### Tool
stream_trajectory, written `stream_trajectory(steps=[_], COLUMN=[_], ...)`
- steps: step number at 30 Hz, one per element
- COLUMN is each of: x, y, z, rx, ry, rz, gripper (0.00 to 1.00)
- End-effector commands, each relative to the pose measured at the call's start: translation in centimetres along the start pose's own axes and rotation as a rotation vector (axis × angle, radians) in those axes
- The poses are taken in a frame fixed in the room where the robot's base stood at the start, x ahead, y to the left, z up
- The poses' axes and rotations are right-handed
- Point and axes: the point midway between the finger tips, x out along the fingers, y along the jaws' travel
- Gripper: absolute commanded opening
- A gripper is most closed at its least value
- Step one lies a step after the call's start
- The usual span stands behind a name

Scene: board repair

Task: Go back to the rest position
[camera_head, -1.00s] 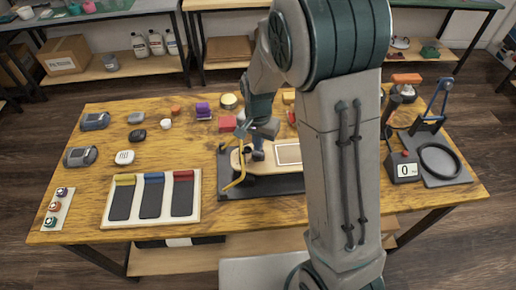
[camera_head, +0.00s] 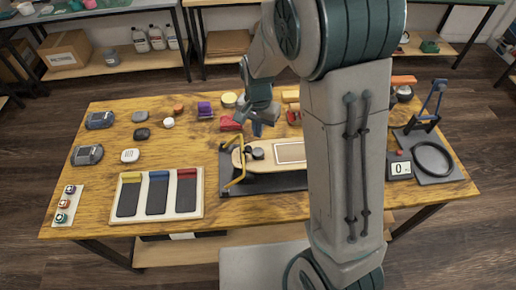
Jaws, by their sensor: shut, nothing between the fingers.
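My gripper (camera_head: 258,128) hangs over the middle of the wooden table (camera_head: 100,200), just above the far side of the board. It is shut with nothing visible in it. The light-wood board (camera_head: 291,153) lies on a dark base (camera_head: 262,185), with a yellow bent bar (camera_head: 237,169) at its left end. A small dark round part (camera_head: 257,153) sits on the board near that end. My arm hides the right part of the board and base.
A tray with three dark strips (camera_head: 157,194) lies front left. Small devices (camera_head: 87,155) stand at the left. A scale display (camera_head: 400,168) and a stand with a black ring (camera_head: 433,158) are at the right. Coloured blocks (camera_head: 230,123) lie behind the board.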

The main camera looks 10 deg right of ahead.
Motion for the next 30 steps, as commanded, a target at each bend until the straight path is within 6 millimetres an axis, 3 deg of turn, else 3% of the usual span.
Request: stream_trajectory(steps=[10,14,24,30], x=[-0.1,-1.6,-9.3,-12.5], y=[0.1,1.0,7.5,11.6], z=[0.0,0.3,3.3,6.1], rx=[-0.002,-0.027,-0.213,-0.335], ry=[0.001,0.009,0.088,0.157], rz=[-0.002,-0.018,-0.090,-0.105], gripper=[0.00,0.00,0.00,0.00])
